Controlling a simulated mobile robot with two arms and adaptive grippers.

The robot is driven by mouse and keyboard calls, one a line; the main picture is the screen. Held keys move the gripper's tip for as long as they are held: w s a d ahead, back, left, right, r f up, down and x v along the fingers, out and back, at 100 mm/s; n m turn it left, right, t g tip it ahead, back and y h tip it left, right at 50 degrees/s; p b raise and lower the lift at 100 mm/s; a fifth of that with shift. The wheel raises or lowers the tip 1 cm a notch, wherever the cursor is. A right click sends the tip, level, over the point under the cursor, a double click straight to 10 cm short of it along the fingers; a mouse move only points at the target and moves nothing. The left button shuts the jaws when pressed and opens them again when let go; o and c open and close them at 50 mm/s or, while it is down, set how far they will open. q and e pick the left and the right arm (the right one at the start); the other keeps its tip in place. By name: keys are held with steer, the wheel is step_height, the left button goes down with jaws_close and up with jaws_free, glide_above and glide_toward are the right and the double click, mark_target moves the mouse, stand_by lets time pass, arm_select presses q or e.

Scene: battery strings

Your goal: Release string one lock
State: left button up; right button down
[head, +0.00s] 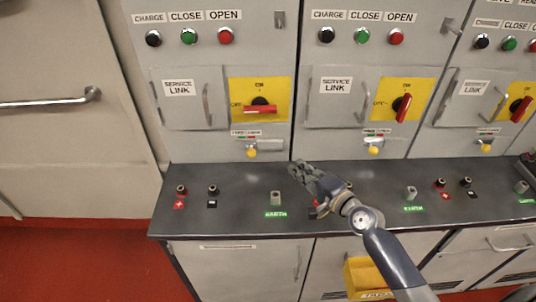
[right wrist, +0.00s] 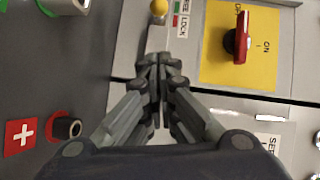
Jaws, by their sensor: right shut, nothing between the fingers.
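String one's cabinet is the left one in the head view. Its lock (head: 267,145) has a silver lever, with a yellow knob (head: 251,153) at the left end, under a small red and green label. The red switch (head: 260,109) above lies level, toward OFF. My right gripper (head: 298,169) is shut and empty, just below and right of the lock. In the right wrist view, the shut fingertips (right wrist: 158,62) are in front of the near end of the silver lever (right wrist: 156,39), with the yellow knob (right wrist: 158,7) beyond. I cannot tell whether they touch it. My left gripper is not in view.
The second cabinet's lock knob (head: 373,150) and red switch (head: 403,107) are to the right. A yellow box (head: 364,273) sits low by my right arm. Red floor is clear at left.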

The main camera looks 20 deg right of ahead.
mark_target(251, 151)
steer(key=x, duration=0.3)
steer(key=a+p+x, duration=0.1)
steer(key=x, duration=0.3)
steer(key=a+x, duration=0.1)
steer(key=x, duration=0.3)
steer(key=shift+s+a+p, duration=0.15)
steer(key=shift+s+p, duration=0.15)
steer(key=shift+p, duration=0.1)
steer(key=shift+w+a+f, duration=0.1)
steer(key=shift+w+a, duration=0.05)
steer(key=shift+a, duration=0.2)
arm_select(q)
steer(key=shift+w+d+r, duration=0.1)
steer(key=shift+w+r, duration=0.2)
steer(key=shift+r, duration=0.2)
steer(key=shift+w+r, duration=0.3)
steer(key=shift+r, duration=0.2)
